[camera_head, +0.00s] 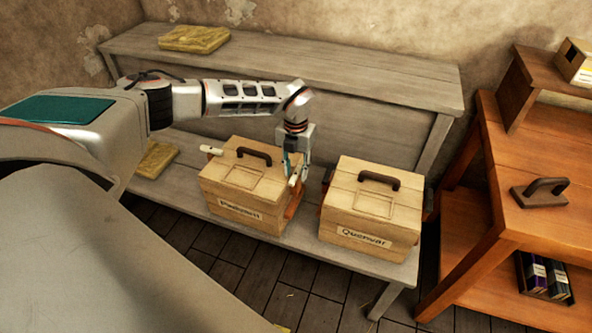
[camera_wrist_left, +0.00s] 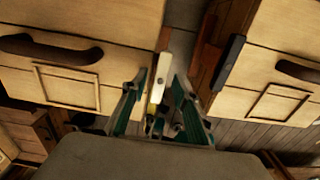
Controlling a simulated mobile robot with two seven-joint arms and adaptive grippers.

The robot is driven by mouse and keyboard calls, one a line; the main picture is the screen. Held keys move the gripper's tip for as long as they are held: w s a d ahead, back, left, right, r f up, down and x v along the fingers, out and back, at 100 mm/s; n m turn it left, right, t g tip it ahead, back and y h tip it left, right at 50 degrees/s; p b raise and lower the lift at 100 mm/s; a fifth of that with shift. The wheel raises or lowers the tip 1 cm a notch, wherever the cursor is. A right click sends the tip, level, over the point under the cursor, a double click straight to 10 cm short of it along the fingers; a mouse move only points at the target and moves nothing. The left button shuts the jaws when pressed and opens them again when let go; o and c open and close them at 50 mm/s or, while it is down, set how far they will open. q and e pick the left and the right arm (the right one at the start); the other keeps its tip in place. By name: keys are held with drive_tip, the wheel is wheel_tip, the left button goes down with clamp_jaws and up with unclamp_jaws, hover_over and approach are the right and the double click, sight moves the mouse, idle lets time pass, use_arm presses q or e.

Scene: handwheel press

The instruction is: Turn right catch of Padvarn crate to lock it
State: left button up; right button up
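The Padvarn crate (camera_head: 245,187) is a pale wooden box with a dark handle, on the low bench in the head view. Its label is blurred. Its top fills the left of the wrist view (camera_wrist_left: 85,70). A pale catch (camera_head: 210,150) sticks out on its left side. Its right catch (camera_wrist_left: 165,78), a light lever, lies between my left fingers in the wrist view. My left gripper (camera_head: 294,172) points down at the crate's right side, its fingers (camera_wrist_left: 161,76) parted on both sides of the lever. Finger contact is unclear. My right gripper is not in view.
The Quenvar crate (camera_head: 372,210) stands close on the right, leaving a narrow gap; its dark side catch (camera_wrist_left: 228,62) is near my fingers. Yellow pads (camera_head: 193,39) lie on the benches. A reddish wooden table (camera_head: 540,232) stands at the right.

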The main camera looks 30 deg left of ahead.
use_arm(q)
drive_tip(key=shift+c, duration=0.3)
drive_tip(key=c, duration=0.7)
clamp_jaws()
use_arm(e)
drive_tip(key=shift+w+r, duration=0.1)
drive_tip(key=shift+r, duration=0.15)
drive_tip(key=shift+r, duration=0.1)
